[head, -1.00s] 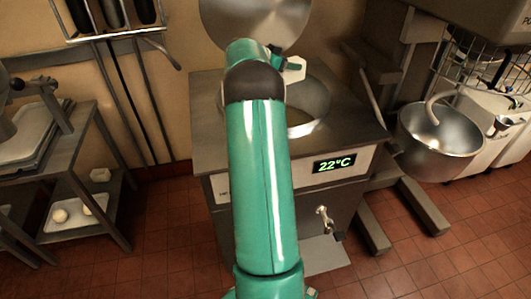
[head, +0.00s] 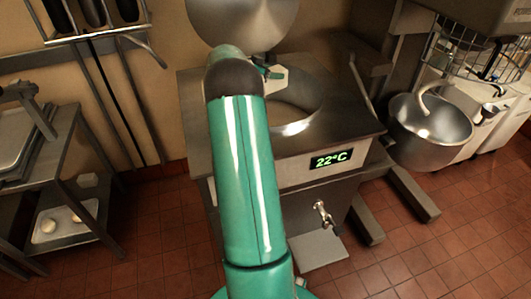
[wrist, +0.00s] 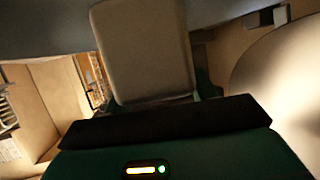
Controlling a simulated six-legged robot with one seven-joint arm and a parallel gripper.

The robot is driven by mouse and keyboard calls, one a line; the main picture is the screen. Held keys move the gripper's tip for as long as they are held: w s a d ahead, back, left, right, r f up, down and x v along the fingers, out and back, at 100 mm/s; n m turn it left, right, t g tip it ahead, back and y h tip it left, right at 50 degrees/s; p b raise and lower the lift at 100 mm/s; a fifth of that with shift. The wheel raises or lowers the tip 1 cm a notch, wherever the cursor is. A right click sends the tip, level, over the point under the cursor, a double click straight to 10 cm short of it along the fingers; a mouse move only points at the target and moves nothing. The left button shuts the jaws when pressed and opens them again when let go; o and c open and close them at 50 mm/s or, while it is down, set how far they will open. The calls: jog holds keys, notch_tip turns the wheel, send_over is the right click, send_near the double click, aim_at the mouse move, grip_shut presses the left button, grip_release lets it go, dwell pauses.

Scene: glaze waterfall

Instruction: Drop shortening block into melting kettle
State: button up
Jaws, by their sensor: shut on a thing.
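The melting kettle (head: 362,125) is a steel cabinet with a round open well (head: 308,105), a lit 22°C display and a front tap. Its round lid (head: 243,22) stands raised behind the well. My teal arm covers the well's left part in the head view. My gripper (head: 268,72) is at the well's far left side, below the lid, mostly hidden by the arm. In the wrist view, a pale, round-cornered shortening block (wrist: 145,50) is held in front of my gripper's dark body. The fingers' contact with it is hard to see.
A steel shelf rack (head: 75,170) with trays stands at the left. A mixer bowl (head: 430,135) with a hook is at the right. Utensils hang on a wall rack (head: 95,38) at upper left. Red tile floor is open at lower right.

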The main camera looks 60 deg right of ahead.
jog(key=shift+w+f, duration=0.1)
jog(key=o, duration=1.4)
jog(key=shift+f, duration=0.1)
jog(key=shift+a, duration=0.1)
jog(key=v, duration=1.3)
jog(key=shift+w+a+r, duration=0.2)
jog(key=shift+a+r, duration=0.05)
